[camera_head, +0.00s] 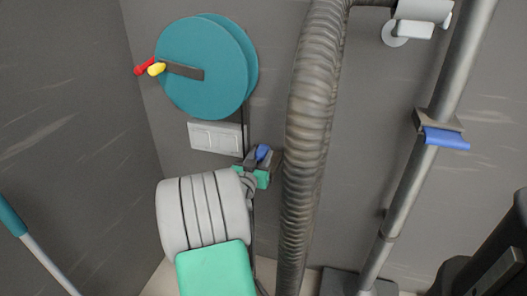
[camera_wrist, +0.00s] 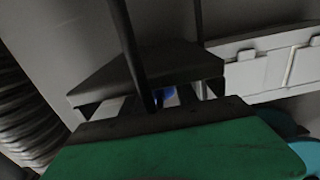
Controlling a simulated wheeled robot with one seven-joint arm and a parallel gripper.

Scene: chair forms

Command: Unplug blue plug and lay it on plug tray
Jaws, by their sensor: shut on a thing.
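My gripper (camera_head: 257,162) is right of and slightly below the white socket panel (camera_head: 216,138). A small blue piece, which looks like the blue plug (camera_head: 263,152), shows at its jaws. In the wrist view, my gripper (camera_wrist: 160,98) is shut, with a sliver of the blue plug (camera_wrist: 168,94) between its dark fingers; most of the plug is hidden. The socket panel (camera_wrist: 260,68) stands to the right there, apart from the jaws. A dark angular plate (camera_wrist: 150,68) lies just beyond the fingers; I cannot tell whether it is the plug tray.
A teal reel (camera_head: 205,66) with red and yellow knobs is above the panel. A black cable (camera_head: 243,122) hangs down beside my gripper and crosses it in the wrist view (camera_wrist: 130,50). A ribbed hose (camera_head: 310,120) stands close right.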

